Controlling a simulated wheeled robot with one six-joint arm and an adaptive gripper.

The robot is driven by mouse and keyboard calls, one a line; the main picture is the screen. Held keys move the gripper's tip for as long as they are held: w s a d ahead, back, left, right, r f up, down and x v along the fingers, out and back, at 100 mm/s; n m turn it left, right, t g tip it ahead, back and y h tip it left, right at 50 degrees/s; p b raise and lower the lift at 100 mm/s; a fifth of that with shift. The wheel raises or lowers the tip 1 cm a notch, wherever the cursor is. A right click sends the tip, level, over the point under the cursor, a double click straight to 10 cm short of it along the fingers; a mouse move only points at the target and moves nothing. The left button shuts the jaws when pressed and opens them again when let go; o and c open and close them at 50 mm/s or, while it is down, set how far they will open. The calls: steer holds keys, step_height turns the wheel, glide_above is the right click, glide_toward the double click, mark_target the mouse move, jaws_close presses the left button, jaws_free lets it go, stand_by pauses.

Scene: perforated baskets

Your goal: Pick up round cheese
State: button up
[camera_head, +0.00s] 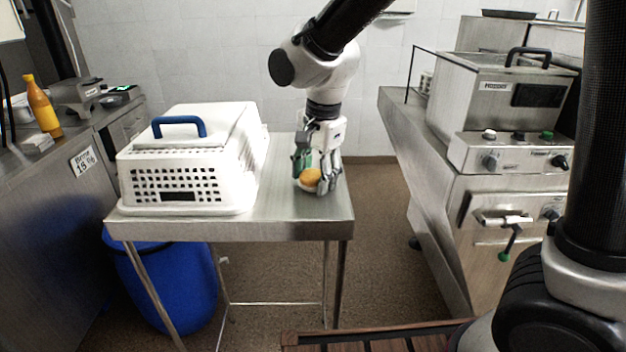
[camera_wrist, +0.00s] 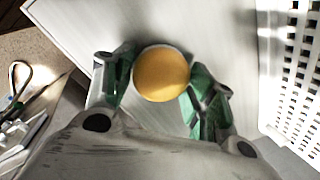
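The round cheese (camera_head: 311,176) is a yellow-orange disc near the right end of the steel table (camera_head: 245,226). In the wrist view the cheese (camera_wrist: 161,73) sits between the green-padded fingers of my gripper (camera_wrist: 160,82). One finger is on each side, and both pads lie very close to its edge. I cannot tell whether they press on it. In the head view my gripper (camera_head: 316,180) points down over the table with its fingers around the cheese. The cheese is low, at about table height; I cannot see whether it rests on the surface.
A white perforated basket (camera_head: 190,165) with a blue handle stands on the table left of my gripper. Its holed wall (camera_wrist: 290,75) shows at the right of the wrist view. A blue bin (camera_head: 170,285) stands below. A steel appliance (camera_head: 500,150) is on the right.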

steer(key=c, duration=0.5)
steer(key=shift+r, duration=0.15)
